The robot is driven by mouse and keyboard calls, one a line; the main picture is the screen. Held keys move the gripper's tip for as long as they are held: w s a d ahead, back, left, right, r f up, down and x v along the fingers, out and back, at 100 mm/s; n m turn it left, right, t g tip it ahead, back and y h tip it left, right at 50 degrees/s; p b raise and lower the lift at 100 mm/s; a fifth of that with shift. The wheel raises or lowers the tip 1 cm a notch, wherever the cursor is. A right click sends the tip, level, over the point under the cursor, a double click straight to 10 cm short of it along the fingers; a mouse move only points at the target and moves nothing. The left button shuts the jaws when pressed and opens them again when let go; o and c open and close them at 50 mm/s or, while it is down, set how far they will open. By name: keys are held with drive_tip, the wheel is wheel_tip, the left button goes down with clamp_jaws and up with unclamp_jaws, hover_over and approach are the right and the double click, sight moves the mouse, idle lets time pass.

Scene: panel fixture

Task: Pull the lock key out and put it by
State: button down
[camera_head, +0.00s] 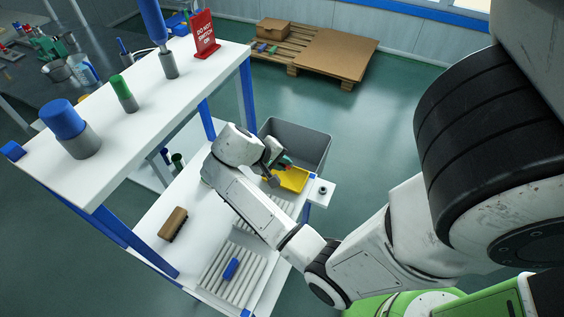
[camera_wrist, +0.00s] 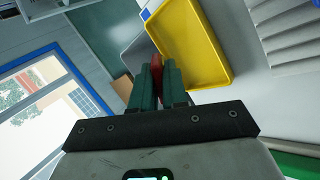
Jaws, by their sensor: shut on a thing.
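My gripper (camera_wrist: 158,88) has green fingers and is shut on a small red thing, which I take to be the lock key (camera_wrist: 157,64). Only its red part shows between and beyond the fingertips; the rest is hidden. In the head view my gripper (camera_head: 277,168) is over the far end of the lower white bench, close to the yellow tray (camera_head: 303,184). In the wrist view the yellow tray (camera_wrist: 222,72) lies just beyond and right of the fingertips. Whether the key touches the tray I cannot tell. A small dark round fitting (camera_head: 322,190) sits on a white ledge right of the tray.
A grey bin (camera_head: 310,148) stands behind the tray. Ribbed racks (camera_head: 215,268) hold a blue piece (camera_head: 231,269). A brown block (camera_head: 173,223) lies on the bench. The upper shelf (camera_head: 135,125) carries blue and green capped parts and a red sign (camera_head: 204,36).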

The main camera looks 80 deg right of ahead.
drive_tip(key=shift+f+b, duration=0.3)
drive_tip(key=shift+f, duration=0.2)
drive_tip(key=c, duration=1.1)
unclamp_jaws()
drive_tip(key=v, duration=0.7)
drive_tip(key=shift+w+a+r+p, duration=0.1)
drive_tip(key=shift+a+r+p, duration=0.05)
drive_tip(key=shift+p, duration=0.2)
